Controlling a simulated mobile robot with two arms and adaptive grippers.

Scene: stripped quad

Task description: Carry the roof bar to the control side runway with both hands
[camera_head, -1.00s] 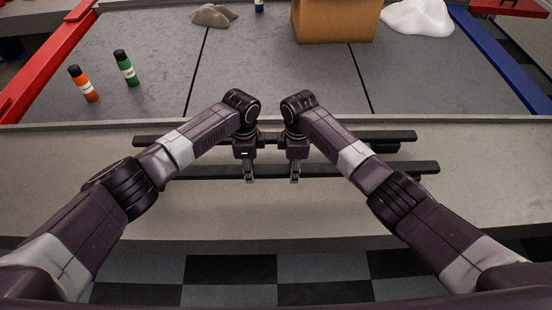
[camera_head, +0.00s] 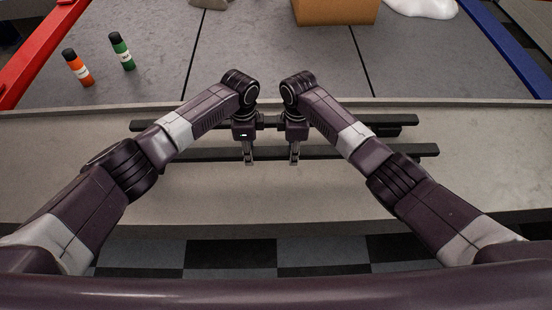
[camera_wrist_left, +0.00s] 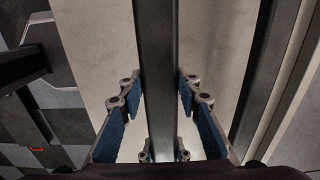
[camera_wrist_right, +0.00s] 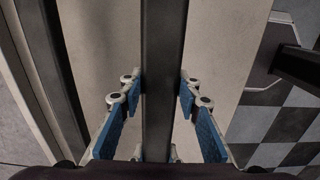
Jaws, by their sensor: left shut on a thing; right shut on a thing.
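A long dark bar, which I take for the roof bar (camera_head: 370,153), runs level from left to right over the pale grey ledge. My left gripper (camera_head: 249,160) and right gripper (camera_head: 294,160) are both shut on it, close together near its middle. In the left wrist view the bar (camera_wrist_left: 155,60) passes between the blue finger pads, and in the right wrist view the bar (camera_wrist_right: 164,60) does too. Its height above the ledge is hard to judge. No part is clearly marked as the control side runway; the pale ledge (camera_head: 60,170) lies under the bar.
A second dark bar (camera_head: 350,119) lies parallel, just beyond the held one, partly hidden by my arms. Behind the ledge, a grey surface holds an orange bottle (camera_head: 78,68), a green bottle (camera_head: 122,51), a brown box (camera_head: 335,11) and a white lump (camera_head: 420,7). Checkered floor (camera_head: 230,253) shows in front.

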